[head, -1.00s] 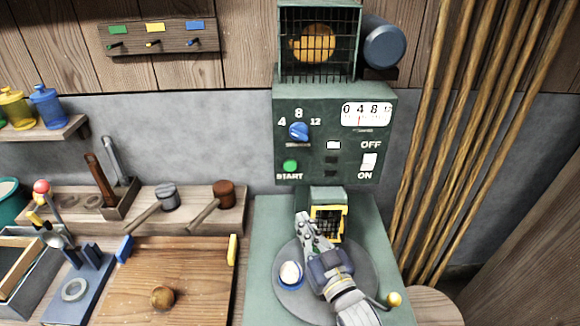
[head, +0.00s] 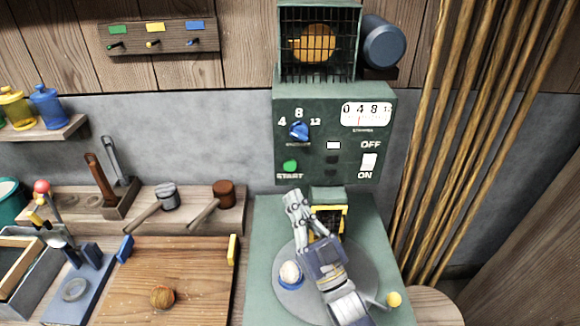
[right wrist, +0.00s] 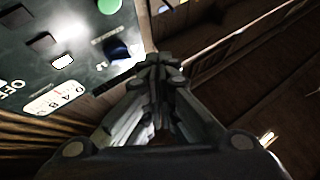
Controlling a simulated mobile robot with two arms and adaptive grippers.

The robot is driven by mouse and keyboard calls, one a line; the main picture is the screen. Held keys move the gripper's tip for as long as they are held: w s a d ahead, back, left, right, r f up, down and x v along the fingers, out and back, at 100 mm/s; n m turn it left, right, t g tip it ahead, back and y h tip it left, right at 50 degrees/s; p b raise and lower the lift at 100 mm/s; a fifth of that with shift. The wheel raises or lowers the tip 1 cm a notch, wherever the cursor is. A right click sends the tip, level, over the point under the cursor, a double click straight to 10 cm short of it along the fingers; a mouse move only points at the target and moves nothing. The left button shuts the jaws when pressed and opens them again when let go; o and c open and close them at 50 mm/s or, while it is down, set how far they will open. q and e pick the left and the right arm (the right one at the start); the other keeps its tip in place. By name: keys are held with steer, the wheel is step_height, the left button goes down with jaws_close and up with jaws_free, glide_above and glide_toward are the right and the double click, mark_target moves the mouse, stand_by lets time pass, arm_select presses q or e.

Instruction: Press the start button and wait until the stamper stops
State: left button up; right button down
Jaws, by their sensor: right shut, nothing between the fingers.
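The green stamper machine (head: 335,105) stands upright at the back. Its green start button (head: 290,167) is at the panel's lower left, above the word START; it also shows at the top of the right wrist view (right wrist: 109,5). My right gripper (head: 292,196) is shut and empty, its fingertips a little below the start button in the head view; I see no contact with it. The blue knob (head: 299,131), dial (head: 366,114) and white ON/OFF switch (head: 369,161) are on the same panel. My left gripper is not in view.
A round plate (head: 360,277) under my right arm carries a pale round piece in a blue holder (head: 290,274). A yellow-framed opening (head: 328,219) is behind my gripper. A wooden board (head: 195,275) lies left; bamboo poles (head: 465,120) lean right.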

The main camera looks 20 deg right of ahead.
mark_target(290, 166)
steer(key=shift+w+d+b, duration=0.4)
steer(key=shift+w+b, duration=0.15)
steer(key=shift+w, duration=0.85)
steer(key=shift+w+d+b, duration=0.45)
steer(key=shift+w+b, duration=0.15)
steer(key=shift+w, duration=0.85)
steer(key=shift+w+d+b, duration=0.4)
steer(key=shift+w+b, duration=0.15)
steer(key=shift+w, duration=0.85)
steer(key=shift+w, duration=0.15)
steer(key=shift+w+d, duration=0.1)
steer(key=shift+w, duration=0.15)
